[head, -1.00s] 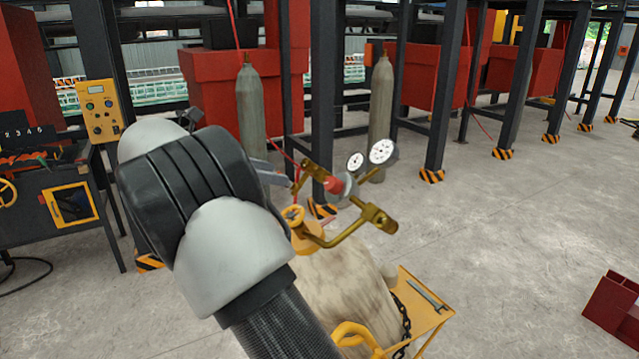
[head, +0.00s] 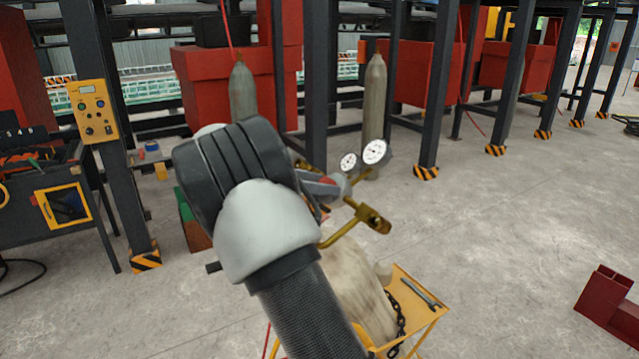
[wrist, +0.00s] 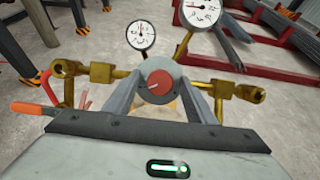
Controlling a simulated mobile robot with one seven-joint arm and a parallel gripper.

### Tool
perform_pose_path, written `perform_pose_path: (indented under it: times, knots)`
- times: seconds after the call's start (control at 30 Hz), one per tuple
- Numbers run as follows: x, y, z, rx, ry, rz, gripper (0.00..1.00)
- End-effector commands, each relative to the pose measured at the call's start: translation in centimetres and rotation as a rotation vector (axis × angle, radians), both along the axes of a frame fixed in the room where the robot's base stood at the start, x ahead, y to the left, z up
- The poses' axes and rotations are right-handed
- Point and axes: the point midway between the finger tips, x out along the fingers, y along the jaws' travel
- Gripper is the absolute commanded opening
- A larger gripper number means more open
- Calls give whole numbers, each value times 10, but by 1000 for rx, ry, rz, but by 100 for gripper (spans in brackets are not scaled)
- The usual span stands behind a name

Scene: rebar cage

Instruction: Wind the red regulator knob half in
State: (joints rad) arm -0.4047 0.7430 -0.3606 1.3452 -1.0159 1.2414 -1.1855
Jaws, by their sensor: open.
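The red regulator knob (wrist: 159,82) faces the camera in the wrist view, at the centre of a round grey regulator body (wrist: 177,70). My gripper (wrist: 162,90) is open, with one finger at each side of the knob. I cannot tell whether either finger touches it. In the head view my gripper (head: 334,186) is at the regulator, and my arm and fingers hide most of the knob. Brass fittings (wrist: 239,92) stick out to both sides. A small gauge (wrist: 140,34) and a larger gauge (wrist: 201,12) stand above.
The regulator sits above a worn pale cylinder (head: 358,302) on a yellow trolley (head: 409,283), with a wrench (head: 421,292) and a chain (head: 396,322). An orange-handled tool (wrist: 32,109) shows at left in the wrist view. Open concrete floor (head: 500,230) lies to the right.

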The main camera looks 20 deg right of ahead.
Motion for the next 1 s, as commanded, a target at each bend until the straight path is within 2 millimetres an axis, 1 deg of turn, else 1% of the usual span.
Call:
perform_pose_path:
  times: [0.2,0.27,0.4,0.43,0.47,0.77,1.0]
  knots:
    - [0,0,0,0,0,0,50]
    - [0,0,0,0,0,0,40]
    - [0,0,0,0,0,0,17]
    - [0,0,0,0,0,0,12]
    - [0,0,0,0,0,0,10]
    - [1,0,0,5,-30,-24,10]
    - [1,0,0,25,-133,-113,10]
